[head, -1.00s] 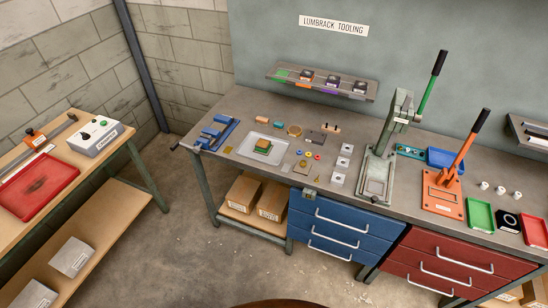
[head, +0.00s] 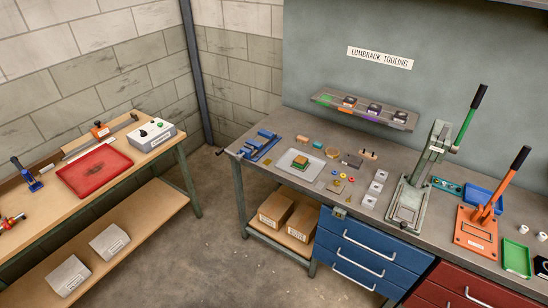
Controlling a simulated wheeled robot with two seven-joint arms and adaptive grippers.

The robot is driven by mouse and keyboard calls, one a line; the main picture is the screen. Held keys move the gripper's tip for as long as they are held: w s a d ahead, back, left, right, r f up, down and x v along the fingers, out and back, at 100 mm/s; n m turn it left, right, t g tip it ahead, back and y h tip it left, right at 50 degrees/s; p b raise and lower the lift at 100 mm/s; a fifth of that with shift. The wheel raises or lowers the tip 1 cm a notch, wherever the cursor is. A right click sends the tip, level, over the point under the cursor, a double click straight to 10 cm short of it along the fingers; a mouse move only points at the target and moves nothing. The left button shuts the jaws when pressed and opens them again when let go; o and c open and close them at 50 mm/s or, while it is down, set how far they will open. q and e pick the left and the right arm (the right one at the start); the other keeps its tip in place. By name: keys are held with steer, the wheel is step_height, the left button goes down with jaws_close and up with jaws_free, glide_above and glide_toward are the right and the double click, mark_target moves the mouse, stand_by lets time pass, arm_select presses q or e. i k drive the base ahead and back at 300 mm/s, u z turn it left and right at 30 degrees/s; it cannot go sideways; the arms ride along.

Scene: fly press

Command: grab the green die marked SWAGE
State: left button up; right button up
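Neither of my grippers is in the head view. On the wall shelf (head: 362,112), a bright green patch (head: 326,98) shows at the left end, with no block visible on it. Dark blocks stand to its right, one (head: 349,102) by an orange patch and another (head: 374,108) by a purple one.
The grey bench (head: 335,137) carries a blue vise (head: 262,144), small loose parts, a green-handled press (head: 428,170) and an orange lever press (head: 478,225). A wooden table (head: 50,208) with a red tray (head: 94,170) stands left. Open floor (head: 210,255) lies between.

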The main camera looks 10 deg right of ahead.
mark_target(300, 162)
steer(key=u, duration=0.4)
steer(key=i, duration=1.5)
steer(key=z, duration=0.45)
